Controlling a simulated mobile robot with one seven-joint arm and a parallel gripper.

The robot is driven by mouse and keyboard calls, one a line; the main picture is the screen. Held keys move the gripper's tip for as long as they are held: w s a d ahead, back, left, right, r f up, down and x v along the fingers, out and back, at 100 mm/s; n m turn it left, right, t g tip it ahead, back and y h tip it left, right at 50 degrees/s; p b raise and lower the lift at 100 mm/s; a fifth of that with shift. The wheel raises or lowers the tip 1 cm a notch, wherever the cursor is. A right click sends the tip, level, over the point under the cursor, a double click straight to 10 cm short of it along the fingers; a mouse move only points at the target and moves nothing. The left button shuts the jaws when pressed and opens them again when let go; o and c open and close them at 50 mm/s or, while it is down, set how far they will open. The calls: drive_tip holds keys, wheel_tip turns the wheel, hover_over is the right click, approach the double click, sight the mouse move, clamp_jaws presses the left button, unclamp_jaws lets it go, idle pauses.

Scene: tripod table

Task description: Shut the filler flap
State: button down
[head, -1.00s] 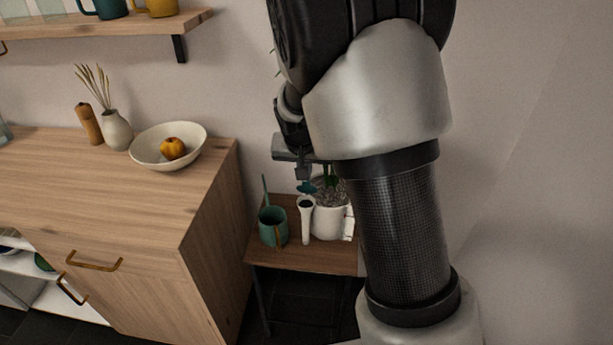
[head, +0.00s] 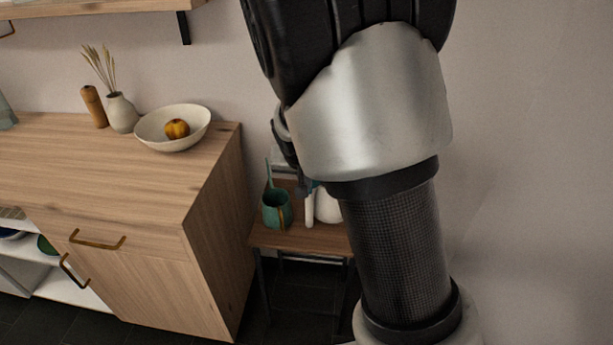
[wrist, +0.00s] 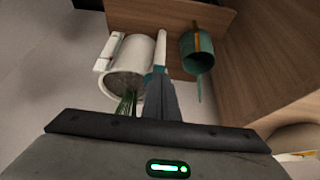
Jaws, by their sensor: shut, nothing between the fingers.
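A white planter pot (head: 327,206) stands on the small wooden table, largely hidden by my arm in the head view. The wrist view shows the pot (wrist: 124,80) with soil and green stems. A white filler tube (head: 309,212) rises beside the pot; it also shows in the wrist view (wrist: 161,48). A bit of the teal flap (wrist: 154,73) shows at the tube's mouth, mostly covered by my fingers; its angle cannot be told. My gripper (head: 302,188) is shut and empty, its tips at the tube's top. I cannot tell whether they touch the flap.
A teal mug (head: 276,210) with sticks in it stands just left of the tube. The small table (head: 300,239) has bare room in front. A wooden cabinet (head: 215,230) stands close on the left, with a bowl (head: 172,128) on top. A wall is behind.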

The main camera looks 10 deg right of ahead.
drive_tip(key=shift+s+a+f+t+h+b, duration=0.15)
drive_tip(key=shift+s+f+t+b, duration=0.35)
drive_tip(key=shift+f, duration=0.35)
drive_tip(key=shift+s+f+t+h+b, duration=0.25)
drive_tip(key=shift+f+t+b, duration=0.1)
drive_tip(key=shift+f+b, duration=0.45)
drive_tip(key=shift+s+a+f+t+h+b, duration=0.1)
drive_tip(key=shift+s+f+t+b, duration=0.35)
drive_tip(key=shift+f, duration=0.5)
drive_tip(key=shift+s, duration=0.1)
drive_tip(key=shift+s+a+p, duration=0.2)
drive_tip(key=shift+s+p, duration=0.1)
drive_tip(key=shift+p, duration=0.35)
